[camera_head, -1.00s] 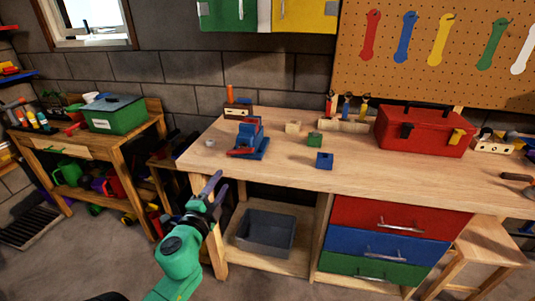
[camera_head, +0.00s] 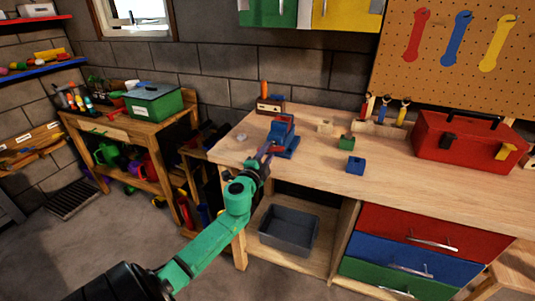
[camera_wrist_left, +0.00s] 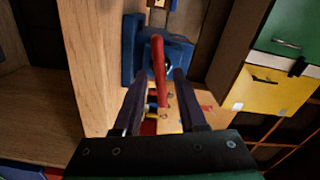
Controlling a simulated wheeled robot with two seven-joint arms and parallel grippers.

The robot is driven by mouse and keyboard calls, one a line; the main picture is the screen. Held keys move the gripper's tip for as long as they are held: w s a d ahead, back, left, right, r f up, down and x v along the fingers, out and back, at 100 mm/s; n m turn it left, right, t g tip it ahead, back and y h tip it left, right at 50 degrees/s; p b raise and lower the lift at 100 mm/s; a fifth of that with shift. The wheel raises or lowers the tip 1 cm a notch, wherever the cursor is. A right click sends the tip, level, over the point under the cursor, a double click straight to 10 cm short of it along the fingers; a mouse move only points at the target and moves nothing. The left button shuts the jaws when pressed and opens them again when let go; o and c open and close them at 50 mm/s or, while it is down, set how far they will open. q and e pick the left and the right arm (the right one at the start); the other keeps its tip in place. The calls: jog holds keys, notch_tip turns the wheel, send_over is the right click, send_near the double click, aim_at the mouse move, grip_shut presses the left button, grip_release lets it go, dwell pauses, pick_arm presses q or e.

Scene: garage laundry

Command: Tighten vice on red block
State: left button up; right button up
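The blue vice (camera_head: 286,142) stands near the left end of the wooden workbench. It also shows in the wrist view (camera_wrist_left: 133,48), with its red handle (camera_wrist_left: 158,68) pointing towards the camera. A small patch of red shows at the top of the vice in the head view, but I cannot tell clearly whether it is the red block. My left gripper (camera_head: 265,153) is right in front of the vice. In the wrist view its two dark fingers (camera_wrist_left: 162,82) are open, one on each side of the red handle, with gaps visible. My right gripper is not in view.
A green block (camera_head: 346,143), a blue block (camera_head: 355,165) and a pale wooden block (camera_head: 325,126) lie right of the vice. A red toolbox (camera_head: 465,145) stands further right. A grey bin (camera_head: 289,230) sits on the lower shelf. The bench front is clear.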

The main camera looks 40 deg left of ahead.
pick_arm(q)
grip_shut()
jog(key=shift+m, duration=0.3)
jog(key=m, duration=0.3)
jog(key=shift+f+m, duration=0.1)
jog(key=shift+m, duration=0.3)
jog(key=shift+w+f+m+p, duration=0.15)
jog(key=shift+m+p, duration=0.1)
jog(key=shift+m, duration=2.3)
jog(key=shift+s+f+m+p, duration=0.1)
jog(key=shift+m+p, duration=0.1)
jog(key=shift+m, duration=2.35)
